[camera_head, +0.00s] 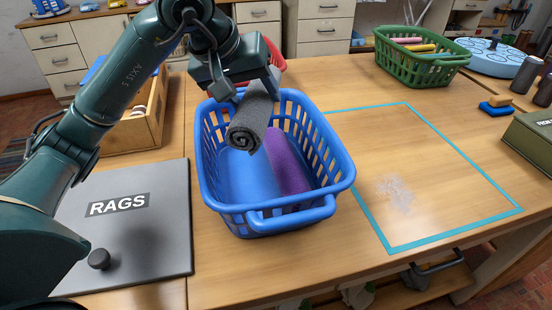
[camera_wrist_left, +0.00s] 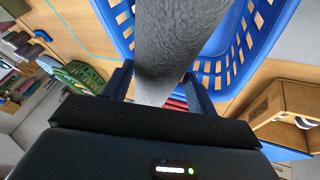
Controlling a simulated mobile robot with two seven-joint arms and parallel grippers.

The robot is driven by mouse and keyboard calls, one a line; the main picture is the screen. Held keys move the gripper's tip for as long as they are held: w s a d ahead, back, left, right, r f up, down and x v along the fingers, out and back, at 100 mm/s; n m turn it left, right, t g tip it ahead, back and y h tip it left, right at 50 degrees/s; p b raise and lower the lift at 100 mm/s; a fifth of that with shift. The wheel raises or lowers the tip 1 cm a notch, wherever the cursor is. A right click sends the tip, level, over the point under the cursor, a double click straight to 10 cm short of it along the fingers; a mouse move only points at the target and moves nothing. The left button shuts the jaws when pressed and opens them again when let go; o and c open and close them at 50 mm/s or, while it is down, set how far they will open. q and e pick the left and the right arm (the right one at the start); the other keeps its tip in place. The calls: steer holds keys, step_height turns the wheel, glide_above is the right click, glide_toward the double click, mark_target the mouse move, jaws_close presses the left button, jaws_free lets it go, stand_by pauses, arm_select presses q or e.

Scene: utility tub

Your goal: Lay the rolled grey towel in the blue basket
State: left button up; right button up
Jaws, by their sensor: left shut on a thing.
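The rolled grey towel (camera_head: 249,122) is held by my left gripper (camera_head: 248,86), which is shut on it. The towel is over the far left part of the blue basket (camera_head: 292,213), with its spiral end toward the camera; I cannot tell whether it touches anything in the basket. In the left wrist view the grey towel (camera_wrist_left: 180,40) runs between the fingers of the left gripper (camera_wrist_left: 160,82), with the blue basket (camera_wrist_left: 262,28) beyond. A purple rolled towel (camera_head: 285,162) lies inside the basket on the right. My right gripper is not in view.
A grey lid marked RAGS (camera_head: 140,235) lies left of the basket. A wooden box (camera_head: 140,125) stands behind the lid. A teal-taped square (camera_head: 440,165) is mostly bare to the right. A green basket (camera_head: 425,62) with rolled towels stands at the back right. A red container (camera_head: 272,62) stands behind the blue basket.

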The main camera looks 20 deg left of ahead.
arm_select(q)
steer(key=f, duration=0.4)
steer(key=shift+s+a+f, duration=0.1)
steer(key=shift+s+f, duration=0.15)
steer(key=shift+f, duration=0.05)
step_height(320, 180, down, 5)
steer(key=shift+w+r, duration=0.1)
steer(key=shift+r, duration=0.05)
steer(key=shift+b, duration=0.35)
steer(key=shift+f+b, duration=0.5)
steer(key=shift+f, duration=0.05)
steer(key=o, duration=1.2)
steer(key=shift+r, duration=0.1)
